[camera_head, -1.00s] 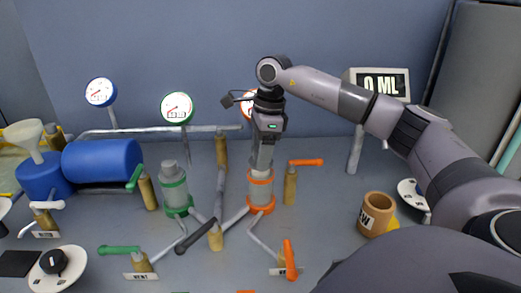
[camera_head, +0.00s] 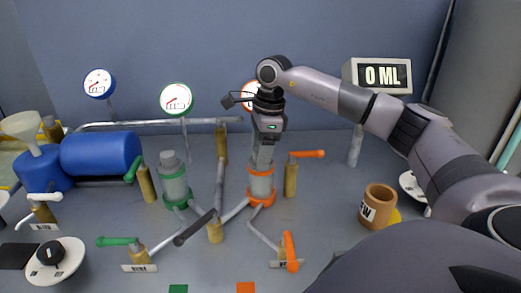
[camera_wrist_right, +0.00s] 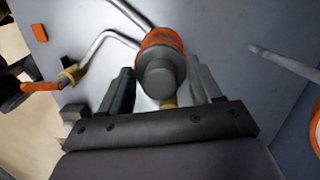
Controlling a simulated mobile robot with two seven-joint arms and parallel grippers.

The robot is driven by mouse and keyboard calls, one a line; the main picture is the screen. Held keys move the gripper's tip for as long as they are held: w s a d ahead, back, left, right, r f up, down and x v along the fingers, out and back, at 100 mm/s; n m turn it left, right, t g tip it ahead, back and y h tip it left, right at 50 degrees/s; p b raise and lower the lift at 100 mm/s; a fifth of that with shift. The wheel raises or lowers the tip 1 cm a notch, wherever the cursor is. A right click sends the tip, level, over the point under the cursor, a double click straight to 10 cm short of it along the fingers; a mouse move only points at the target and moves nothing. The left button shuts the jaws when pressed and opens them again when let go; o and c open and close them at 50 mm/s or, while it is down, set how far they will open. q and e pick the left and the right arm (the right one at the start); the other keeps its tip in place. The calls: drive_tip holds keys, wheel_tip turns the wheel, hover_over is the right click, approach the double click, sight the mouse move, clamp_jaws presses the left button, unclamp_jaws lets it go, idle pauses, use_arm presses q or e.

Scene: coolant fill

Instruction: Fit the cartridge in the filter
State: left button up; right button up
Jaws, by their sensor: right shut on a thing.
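The orange-ringed filter (camera_head: 262,184) stands upright at mid-bench, with a grey-white body between its rings. My right gripper (camera_head: 263,160) points straight down over its top, shut on the grey knob of its lid. In the wrist view the knob (camera_wrist_right: 160,78) lies between the fingers of my right gripper (camera_wrist_right: 162,85), with the orange ring (camera_wrist_right: 160,40) behind it. The inside of the filter is hidden. A tan hollow cylinder (camera_head: 378,208), seemingly the cartridge, stands at the right with a label partly readable as "EW". My left gripper is out of view.
A green-ringed filter (camera_head: 174,187) stands to the left. Pipes and valves surround both filters, with an orange-handled valve (camera_head: 291,175) close on the right. A blue tank (camera_head: 100,154) and a funnel (camera_head: 22,124) are at the left. A display (camera_head: 381,76) reads 0 ML.

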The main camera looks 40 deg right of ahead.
drive_tip(key=shift+f, duration=0.15)
drive_tip(key=o, duration=1.6)
drive_tip(key=shift+c, duration=0.2)
drive_tip(key=shift+r, duration=0.2)
drive_tip(key=r, duration=0.4)
drive_tip(key=d+r, duration=0.1)
drive_tip(key=r, duration=0.2)
drive_tip(key=shift+s, duration=0.3)
drive_tip(key=shift+f, duration=0.1)
